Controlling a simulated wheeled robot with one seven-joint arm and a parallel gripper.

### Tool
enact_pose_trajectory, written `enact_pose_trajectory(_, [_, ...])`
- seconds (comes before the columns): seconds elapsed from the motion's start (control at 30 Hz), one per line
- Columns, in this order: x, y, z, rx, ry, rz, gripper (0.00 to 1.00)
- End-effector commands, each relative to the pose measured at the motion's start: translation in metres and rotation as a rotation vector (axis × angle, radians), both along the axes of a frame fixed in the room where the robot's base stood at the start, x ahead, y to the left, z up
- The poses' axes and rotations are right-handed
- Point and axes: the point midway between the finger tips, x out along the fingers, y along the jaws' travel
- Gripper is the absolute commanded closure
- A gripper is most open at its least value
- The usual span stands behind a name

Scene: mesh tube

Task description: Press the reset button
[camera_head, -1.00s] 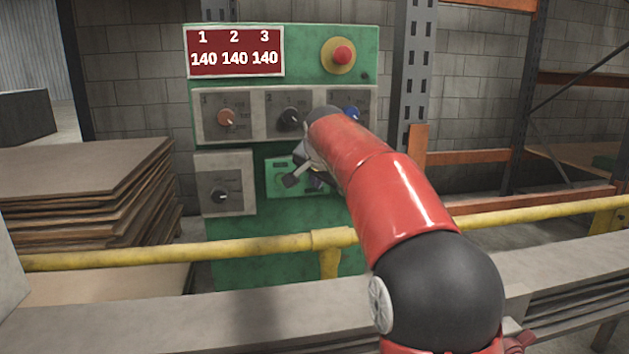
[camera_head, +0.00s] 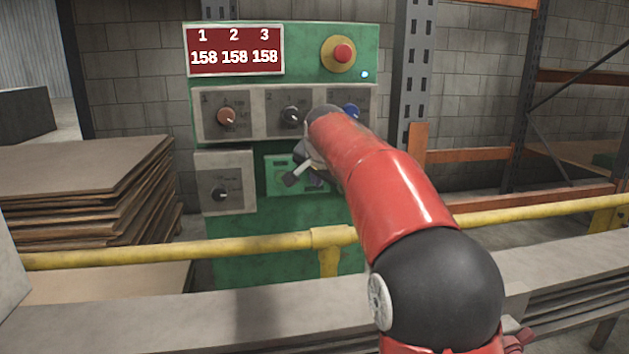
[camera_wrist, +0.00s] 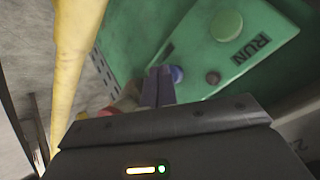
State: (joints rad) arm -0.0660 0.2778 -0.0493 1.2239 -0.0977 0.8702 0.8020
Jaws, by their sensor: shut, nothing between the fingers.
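The green control panel (camera_head: 240,262) stands upright beyond the yellow rail. In the wrist view its lower plate shows a large green button (camera_wrist: 227,25) beside the word RUN, a small dark reddish button (camera_wrist: 213,77) and a blue button (camera_wrist: 177,73). No reset label is readable. My gripper (camera_wrist: 160,72) is shut and empty, its fingertips right beside the blue button; I cannot tell whether they touch it. In the head view my gripper (camera_head: 314,174) is in front of the small green plate (camera_head: 281,172), and my arm hides part of that plate.
The red display (camera_head: 235,50) reads 158 in all three columns. A red emergency button (camera_head: 342,54) is at top right, with a lit pale-blue lamp (camera_head: 365,74) below it. Several knobs surround the plate. The yellow rail (camera_head: 180,252) crosses in front, and stacked boards (camera_head: 80,190) stand left.

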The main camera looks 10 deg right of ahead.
Motion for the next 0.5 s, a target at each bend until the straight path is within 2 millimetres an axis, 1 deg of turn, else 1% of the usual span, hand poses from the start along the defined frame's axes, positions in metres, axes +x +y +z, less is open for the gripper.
enact_pose_trajectory(0.27, [-0.003,0.0,-0.001,0.001,-0.001,0.001,1.0])
enact_pose_trajectory(0.5, [-0.026,0.0,-0.002,0.001,-0.001,0.001,1.0])
